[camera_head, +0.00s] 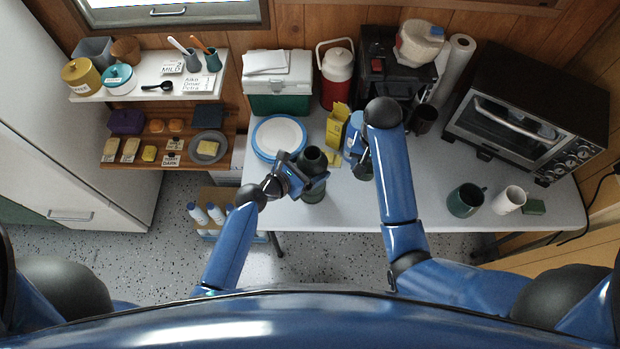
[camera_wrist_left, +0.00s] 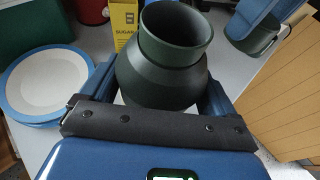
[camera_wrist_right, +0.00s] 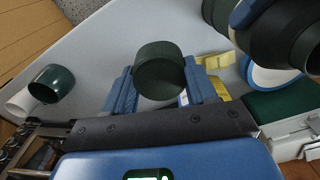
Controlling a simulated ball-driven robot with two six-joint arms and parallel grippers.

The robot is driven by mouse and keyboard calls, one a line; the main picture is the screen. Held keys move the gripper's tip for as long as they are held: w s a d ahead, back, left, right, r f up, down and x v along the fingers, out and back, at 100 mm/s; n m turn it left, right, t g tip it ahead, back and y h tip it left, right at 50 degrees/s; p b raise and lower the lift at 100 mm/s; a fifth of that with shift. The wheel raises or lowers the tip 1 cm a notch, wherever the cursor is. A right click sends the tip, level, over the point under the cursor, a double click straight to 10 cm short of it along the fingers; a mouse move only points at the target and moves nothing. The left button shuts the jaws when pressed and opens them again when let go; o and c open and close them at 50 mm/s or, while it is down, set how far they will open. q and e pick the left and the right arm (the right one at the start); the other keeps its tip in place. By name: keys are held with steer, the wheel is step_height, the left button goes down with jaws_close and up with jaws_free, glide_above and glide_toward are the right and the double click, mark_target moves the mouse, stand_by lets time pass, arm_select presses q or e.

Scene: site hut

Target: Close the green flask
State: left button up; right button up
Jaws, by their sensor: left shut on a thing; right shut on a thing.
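The dark green flask (camera_head: 313,160) stands upright near the table's front edge, with its open mouth up in the left wrist view (camera_wrist_left: 177,35). My left gripper (camera_head: 308,181) is shut around the flask's body. My right gripper (camera_wrist_right: 157,88) is shut on a round dark green lid (camera_wrist_right: 160,68). The lid also shows in the left wrist view (camera_wrist_left: 252,36), apart from the flask and to its right. In the right wrist view the flask (camera_wrist_right: 285,38) is at the upper right. In the head view my right arm hides most of the lid.
Blue-rimmed plates (camera_head: 279,137) lie left of the flask. A yellow sugar box (camera_head: 337,124) stands behind it. A green mug (camera_head: 466,200) and a white mug (camera_head: 509,199) stand at the right. The table between my right arm and the mugs is clear.

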arm_select(q)
steer(key=shift+r, duration=0.1)
steer(key=c, duration=0.4)
steer(key=shift+r, duration=0.15)
steer(key=shift+w+r+p, duration=0.1)
steer(key=shift+r+p, duration=0.3)
steer(key=shift+r, duration=1.2)
arm_select(e)
steer(key=shift+r, duration=0.4)
steer(key=shift+r+p, duration=0.45)
arm_select(q)
step_height(320, 180, up, 16)
glide_above(306, 161)
steer(key=w+d, duration=0.1)
steer(key=shift+w+r, duration=0.1)
steer(key=shift+r, duration=0.25)
arm_select(e)
steer(key=shift+w, duration=0.1)
